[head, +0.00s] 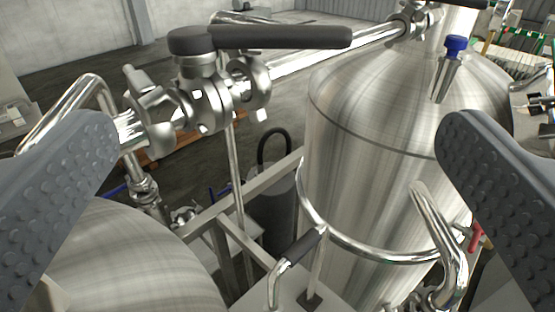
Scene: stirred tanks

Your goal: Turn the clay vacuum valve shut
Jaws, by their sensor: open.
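A steel valve (208,108) with a long dark grey-brown lever handle (285,37) sits in a shiny pipe at the upper left of the head view. It is the most prominent valve here; no label shows that it is the clay vacuum valve. The lever points right from its round hub (190,41), roughly along the pipe run. My gripper (280,130) is open, with one textured grey finger at each side of the view. The valve appears beyond and between the fingers, and neither finger touches it. Nothing is between the fingertips.
A large steel tank (375,155) with a hoop rail fills the right. A blue-topped fitting (453,48) stands on its shoulder. A rounded tank top (130,255) is at lower left. A dark-gripped crank (300,246) stands at bottom centre. A clamped pipe (340,50) runs behind the lever.

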